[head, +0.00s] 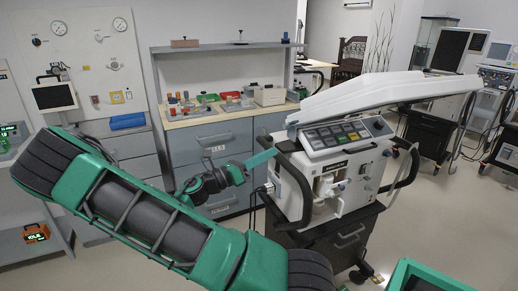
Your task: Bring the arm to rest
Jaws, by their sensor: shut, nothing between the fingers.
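My green and black arm crosses the left and middle of the head view, with a large link in the foreground. My wrist shows beyond that link, in front of the grey drawers. My gripper (268,156) points right, with its teal fingers shut and empty. The fingertips appear close to the left side of the white ventilator (335,170) in this view. I cannot tell whether they touch it. Part of the arm between the large link and the wrist is hidden.
The ventilator stands on a dark wheeled cart (338,235), its white top panel (375,92) tilted. Behind are a workbench (205,117) with small items and grey drawers (222,137). A monitor (54,97) stands at left. More machines (455,90) stand at right. Open floor (440,215) lies right of the cart.

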